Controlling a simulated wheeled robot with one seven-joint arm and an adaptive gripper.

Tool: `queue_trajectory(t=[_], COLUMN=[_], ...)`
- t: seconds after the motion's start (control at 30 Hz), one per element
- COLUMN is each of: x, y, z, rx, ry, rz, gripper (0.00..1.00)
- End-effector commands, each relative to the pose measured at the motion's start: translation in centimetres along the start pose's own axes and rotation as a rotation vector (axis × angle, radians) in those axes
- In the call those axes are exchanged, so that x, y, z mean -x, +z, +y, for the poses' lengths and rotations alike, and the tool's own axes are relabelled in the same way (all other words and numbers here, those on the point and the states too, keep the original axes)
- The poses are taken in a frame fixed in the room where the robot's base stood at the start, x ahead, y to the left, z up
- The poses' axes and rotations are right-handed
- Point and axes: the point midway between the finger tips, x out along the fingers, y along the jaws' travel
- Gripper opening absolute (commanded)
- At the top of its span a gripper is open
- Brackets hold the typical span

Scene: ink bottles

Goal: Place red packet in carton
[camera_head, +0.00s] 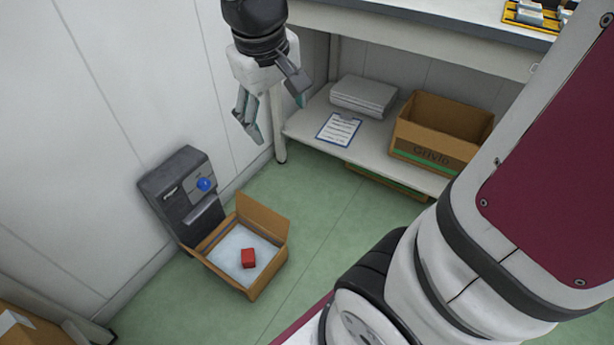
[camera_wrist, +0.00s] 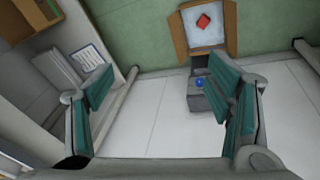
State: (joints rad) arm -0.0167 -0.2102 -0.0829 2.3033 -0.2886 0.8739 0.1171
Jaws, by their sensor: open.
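A small red packet (camera_head: 248,258) lies inside an open cardboard carton (camera_head: 272,217) on the green floor, on the carton's pale inner surface. In the wrist view the red packet (camera_wrist: 203,21) also shows inside the carton (camera_wrist: 180,38) at the top. My gripper (camera_head: 272,128) is open, with nothing between its fingers, and hangs well above and apart from the carton. In the wrist view the teal pads of my gripper (camera_wrist: 168,95) stand wide apart.
A dark grey machine with a blue knob (camera_head: 204,184) stands between the carton and the wall. A shelf under the table holds a larger cardboard box (camera_head: 436,150), a clipboard (camera_head: 338,129) and a grey stack (camera_head: 363,95). Green floor is clear right of the carton.

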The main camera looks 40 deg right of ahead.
Motion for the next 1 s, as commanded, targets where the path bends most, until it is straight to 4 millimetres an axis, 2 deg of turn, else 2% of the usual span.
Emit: queue_trajectory(t=[0.03,0.1,0.3,0.4,0.5,0.67,1.0], x=[1.4,2.8,5.4,6.0,6.3,6.5,6.5], y=[2.3,5.5,14.3,17.6,19.8,21.2,21.2], z=[-0.5,-1.3,-3.9,-5.0,-5.7,-6.2,-6.2], rx=[-0.013,-0.027,-0.042,-0.041,-0.038,-0.034,-0.034], ry=[-0.021,-0.05,-0.138,-0.172,-0.196,-0.211,-0.211], rz=[-0.01,-0.037,-0.113,-0.143,-0.163,-0.18,-0.18], gripper=[0.74,0.74,0.74,0.74,0.74,0.74,0.74])
